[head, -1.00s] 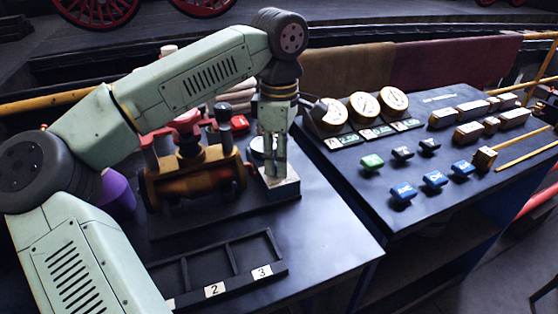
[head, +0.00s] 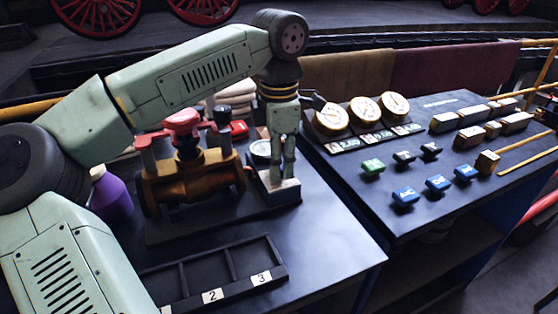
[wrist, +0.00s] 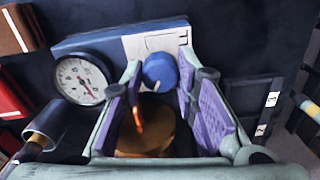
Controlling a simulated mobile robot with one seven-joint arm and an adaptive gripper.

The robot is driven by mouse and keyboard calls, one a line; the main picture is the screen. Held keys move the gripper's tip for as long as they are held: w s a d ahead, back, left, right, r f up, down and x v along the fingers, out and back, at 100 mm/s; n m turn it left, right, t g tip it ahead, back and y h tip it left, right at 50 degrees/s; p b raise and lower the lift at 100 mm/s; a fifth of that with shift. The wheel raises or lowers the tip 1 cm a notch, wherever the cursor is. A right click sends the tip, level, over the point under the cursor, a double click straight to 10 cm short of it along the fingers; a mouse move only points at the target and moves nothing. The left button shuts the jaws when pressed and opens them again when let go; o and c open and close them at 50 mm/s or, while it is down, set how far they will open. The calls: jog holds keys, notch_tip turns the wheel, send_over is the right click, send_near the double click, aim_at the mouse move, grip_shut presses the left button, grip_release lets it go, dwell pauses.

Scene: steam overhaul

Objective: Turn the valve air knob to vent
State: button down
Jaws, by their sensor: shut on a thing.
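The blue round knob (wrist: 160,70) with a white pointer line sits on a blue block with a white label plate (wrist: 140,43). In the wrist view, my gripper (wrist: 158,80) has its purple-padded fingers on either side of the knob, shut on it. The pointer line runs roughly toward the lower left of the knob. In the head view, my gripper (head: 281,176) points straight down onto the block (head: 283,194), and its fingers hide the knob. A round white gauge (wrist: 81,79) stands beside the knob. The label's writing is too small to read fully.
A brass valve body (head: 190,182) with red and black handles stands left of the block. A numbered black tray (head: 225,277) lies in front. A purple bottle (head: 110,198) is at the left. A panel with gauges (head: 363,110) and several coloured blocks stands to the right.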

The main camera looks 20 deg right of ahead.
dwell(0.3)
jog(key=c, duration=1.2)
grip_release()
jog(key=shift+c, duration=0.2)
notch_tip(320, 180, up, 12)
jog(key=shift+s, duration=0.1)
